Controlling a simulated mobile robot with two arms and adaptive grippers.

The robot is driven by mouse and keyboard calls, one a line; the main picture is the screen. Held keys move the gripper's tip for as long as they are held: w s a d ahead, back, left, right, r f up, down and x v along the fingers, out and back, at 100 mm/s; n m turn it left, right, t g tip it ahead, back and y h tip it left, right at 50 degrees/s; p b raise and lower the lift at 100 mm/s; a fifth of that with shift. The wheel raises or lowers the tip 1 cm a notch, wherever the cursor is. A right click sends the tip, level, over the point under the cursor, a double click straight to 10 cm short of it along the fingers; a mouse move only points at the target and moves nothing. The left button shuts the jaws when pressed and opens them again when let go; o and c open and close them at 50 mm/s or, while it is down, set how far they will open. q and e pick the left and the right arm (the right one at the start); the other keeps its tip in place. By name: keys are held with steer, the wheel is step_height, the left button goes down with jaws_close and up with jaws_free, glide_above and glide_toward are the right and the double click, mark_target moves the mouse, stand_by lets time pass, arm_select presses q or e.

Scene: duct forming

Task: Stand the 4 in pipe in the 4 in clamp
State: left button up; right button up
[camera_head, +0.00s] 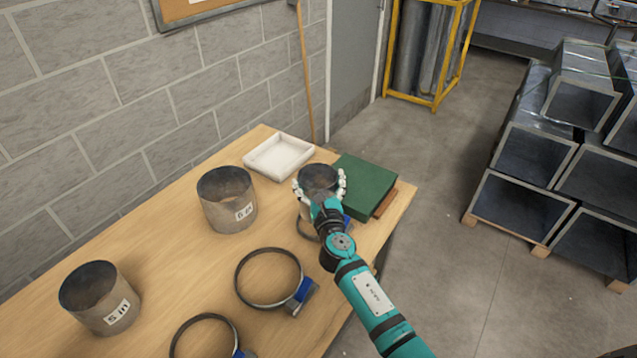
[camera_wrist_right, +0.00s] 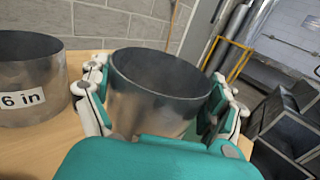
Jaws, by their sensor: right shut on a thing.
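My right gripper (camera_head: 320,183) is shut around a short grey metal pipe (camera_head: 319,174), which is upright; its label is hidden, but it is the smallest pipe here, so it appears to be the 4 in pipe. The right wrist view shows the fingers (camera_wrist_right: 158,82) on both sides of this pipe (camera_wrist_right: 160,101). Under the gripper a ring clamp (camera_head: 306,231) shows in part, with a bit of blue beside it; hand and arm hide the rest. I cannot tell whether the pipe is above the clamp or inside it. My left gripper is not in view.
A 6 in pipe (camera_head: 226,202) and a 5 in pipe (camera_head: 97,300) stand on the wooden table (camera_head: 180,260). Two larger open clamps (camera_head: 240,283) (camera_head: 173,343) lie near the front. A white tray (camera_head: 279,160) and a green box (camera_head: 365,186) are at the back.

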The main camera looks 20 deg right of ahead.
steer(key=shift+f+b, duration=2.55)
steer(key=shift+f, duration=0.3)
steer(key=o, duration=0.9)
steer(key=shift+o, duration=0.2)
steer(key=s+a, duration=0.1)
steer(key=s, duration=1.1)
steer(key=shift+a, duration=0.3)
